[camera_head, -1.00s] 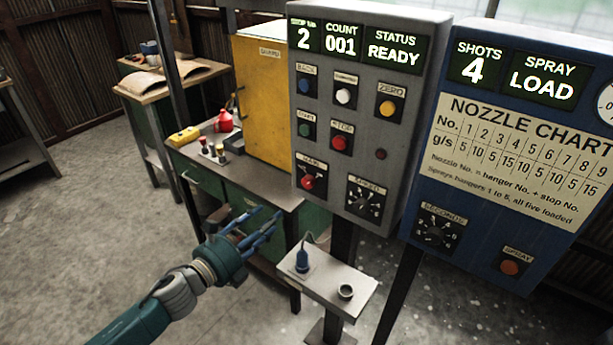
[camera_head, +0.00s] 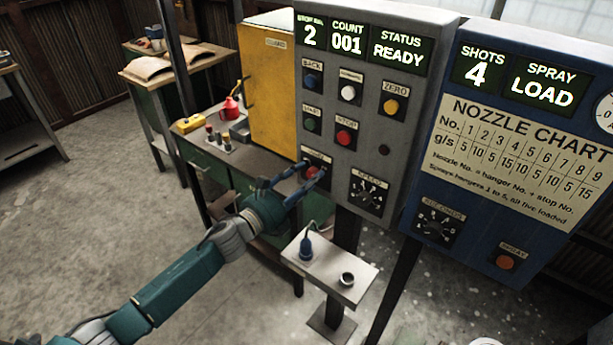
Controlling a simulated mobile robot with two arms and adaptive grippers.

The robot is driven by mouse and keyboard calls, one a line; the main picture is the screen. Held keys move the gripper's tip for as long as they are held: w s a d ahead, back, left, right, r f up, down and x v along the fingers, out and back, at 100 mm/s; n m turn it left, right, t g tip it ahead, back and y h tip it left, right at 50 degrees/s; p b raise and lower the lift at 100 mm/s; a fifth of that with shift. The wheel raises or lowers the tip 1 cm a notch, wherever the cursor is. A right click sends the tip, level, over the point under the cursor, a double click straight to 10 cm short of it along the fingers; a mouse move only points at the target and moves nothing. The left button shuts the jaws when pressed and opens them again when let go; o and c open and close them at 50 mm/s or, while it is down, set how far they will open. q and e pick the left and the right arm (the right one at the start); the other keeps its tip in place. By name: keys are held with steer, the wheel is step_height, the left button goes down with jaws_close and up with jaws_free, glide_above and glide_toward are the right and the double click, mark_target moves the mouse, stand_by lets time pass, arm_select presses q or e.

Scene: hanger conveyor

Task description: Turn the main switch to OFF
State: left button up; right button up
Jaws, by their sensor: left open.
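The main switch (camera_head: 312,172) is a red knob at the lower left of the grey control panel (camera_head: 375,120). Its label and dial are partly covered by my fingers, so I cannot read which way it points. My left gripper (camera_head: 298,178) is open, with its blue fingers up at the panel face on either side of the red knob. I cannot tell whether they touch it. The panel displays show stop 2, count 001 and status READY. My right gripper is not in view.
The speed dial (camera_head: 366,194) is right of the switch, and the red stop button (camera_head: 344,138) is above it. A small shelf (camera_head: 340,275) below holds a blue bottle (camera_head: 306,246) and a cup. The blue spray panel (camera_head: 470,200) stands at right.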

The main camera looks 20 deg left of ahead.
arm_select(q)
steer(key=shift+c, duration=0.3)
steer(key=c, duration=1.1)
steer(key=shift+f+n, duration=0.1)
steer(key=shift+n, duration=0.2)
steer(key=n+b, duration=0.1)
steer(key=n, duration=0.2)
steer(key=shift+d+n, duration=0.1)
steer(key=shift+n, duration=0.2)
steer(key=n, duration=0.4)
steer(key=shift+n+t, duration=0.3)
steer(key=n, duration=0.4)
steer(key=shift+n, duration=0.4)
steer(key=n+y, duration=0.1)
steer(key=n, duration=0.4)
steer(key=shift+f, duration=0.1)
